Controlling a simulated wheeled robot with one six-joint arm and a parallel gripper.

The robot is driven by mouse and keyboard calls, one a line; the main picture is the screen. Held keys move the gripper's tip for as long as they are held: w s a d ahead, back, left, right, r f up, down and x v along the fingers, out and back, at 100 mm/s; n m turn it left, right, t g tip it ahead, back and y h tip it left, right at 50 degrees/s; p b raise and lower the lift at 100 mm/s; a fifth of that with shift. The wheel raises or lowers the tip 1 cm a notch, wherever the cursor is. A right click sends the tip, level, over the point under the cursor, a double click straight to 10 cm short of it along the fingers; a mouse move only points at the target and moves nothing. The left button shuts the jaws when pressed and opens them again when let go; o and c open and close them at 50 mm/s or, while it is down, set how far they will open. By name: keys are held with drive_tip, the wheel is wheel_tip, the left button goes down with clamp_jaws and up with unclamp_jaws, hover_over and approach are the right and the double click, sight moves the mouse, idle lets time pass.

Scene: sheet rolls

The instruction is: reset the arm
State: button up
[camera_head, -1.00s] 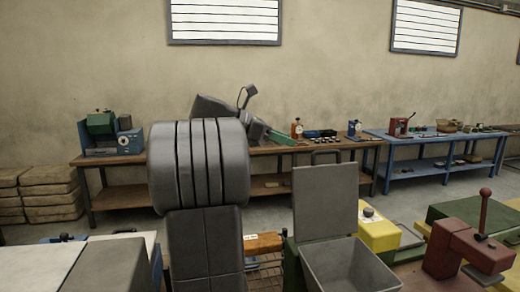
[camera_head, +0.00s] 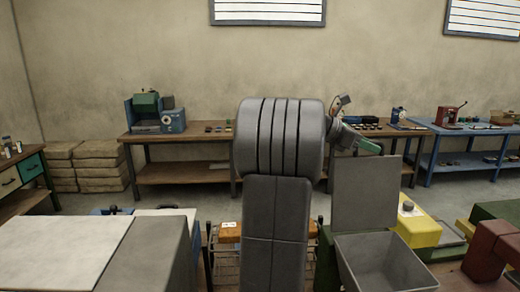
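My arm stands upright in the middle of the head view, a thick grey link topped by a wide ribbed grey joint. Its far end reaches out to the right behind that joint. My gripper (camera_head: 366,146) shows there only as a small grey end with a green part pointing down to the right. It appears in front of the back benches, above the raised lid of a grey bin. The fingers are too small and partly hidden to tell open from shut. I see no held object that I can make out.
A grey open bin (camera_head: 385,262) with its lid up stands front right, beside a yellow block (camera_head: 418,228) and a dark red machine (camera_head: 492,255). A white-topped table (camera_head: 60,250) is front left. A wooden bench (camera_head: 185,173) and a blue bench (camera_head: 465,140) line the wall.

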drive_tip(key=shift+a, duration=0.1)
drive_tip(key=w+b+v, duration=0.1)
drive_tip(key=b+v, duration=0.1)
drive_tip(key=v, duration=1.1)
drive_tip(key=x, duration=0.4)
drive_tip(key=p+x, duration=0.1)
drive_tip(key=x, duration=0.4)
drive_tip(key=s+p+x, duration=0.1)
drive_tip(key=x, duration=0.3)
drive_tip(key=shift+d, duration=0.25)
drive_tip(key=shift+s+a+r+m, duration=0.1)
drive_tip(key=shift+s+m, duration=0.05)
drive_tip(key=shift+s, duration=0.25)
drive_tip(key=shift+s+a+r+m, duration=0.1)
drive_tip(key=shift+s+m, duration=0.05)
drive_tip(key=shift+s, duration=0.25)
drive_tip(key=shift+w+f, duration=0.1)
drive_tip(key=shift+w, duration=0.05)
